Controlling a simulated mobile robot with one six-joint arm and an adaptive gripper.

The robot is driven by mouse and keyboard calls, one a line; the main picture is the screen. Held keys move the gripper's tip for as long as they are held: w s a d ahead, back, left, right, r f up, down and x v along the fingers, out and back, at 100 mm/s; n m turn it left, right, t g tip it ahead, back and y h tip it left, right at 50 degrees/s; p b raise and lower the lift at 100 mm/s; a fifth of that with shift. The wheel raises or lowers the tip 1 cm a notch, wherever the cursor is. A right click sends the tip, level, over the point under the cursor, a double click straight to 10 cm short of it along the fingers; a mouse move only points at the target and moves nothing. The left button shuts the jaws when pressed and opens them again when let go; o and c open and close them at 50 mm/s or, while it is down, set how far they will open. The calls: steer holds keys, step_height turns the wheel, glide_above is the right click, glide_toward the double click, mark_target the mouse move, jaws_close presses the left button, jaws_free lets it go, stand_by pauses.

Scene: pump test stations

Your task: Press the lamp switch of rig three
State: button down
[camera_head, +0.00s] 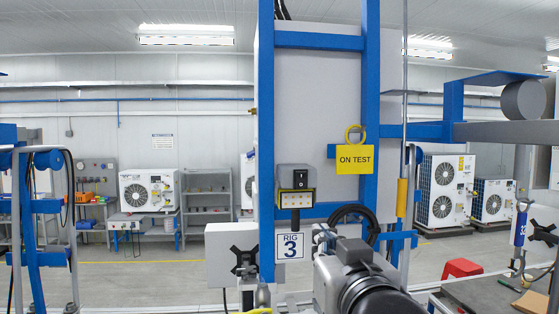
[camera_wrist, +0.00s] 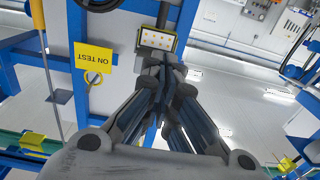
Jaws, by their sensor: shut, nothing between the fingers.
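Above the sign is a grey lamp box with a yellow-edged lamp face (camera_head: 296,200). A dark rocker switch (camera_head: 297,180) sits on a plate above that face. In the wrist view, turned upside down, the lamp face (camera_wrist: 157,40) shows just beyond my gripper's fingertips (camera_wrist: 162,66). The switch is not visible there, apparently hidden behind my fingers. I cannot tell the remaining gap.
A yellow "ON TEST" tag (camera_head: 355,159) hangs from a ring right of the lamp box. A black coiled hose (camera_head: 352,212) and a yellow-sleeved vertical rod (camera_head: 402,197) are near my arm.

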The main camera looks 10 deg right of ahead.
step_height(320, 180, up, 8)
steer(key=t+p, duration=0.1)
steer(key=p, duration=0.1)
steer(key=shift+f+t, duration=0.25)
steer(key=shift+t, duration=0.05)
steer(key=shift+s, duration=0.1)
steer(key=p, duration=0.5)
glide_toward(304, 170)
steer(key=w, duration=0.1)
steer(key=w+r, duration=0.1)
steer(key=w, duration=0.1)
steer(key=w+a, duration=0.1)
steer(key=w, duration=0.1)
steer(key=shift+w+r, duration=0.15)
steer(key=shift+r, duration=0.15)
steer(key=shift+r, duration=0.1)
steer(key=shift+w+r+g+p, duration=0.25)
steer(key=shift+w+g+p, duration=0.2)
steer(key=shift+p, duration=0.25)
steer(key=shift+s+f, duration=0.1)
steer(key=shift+f, duration=0.1)
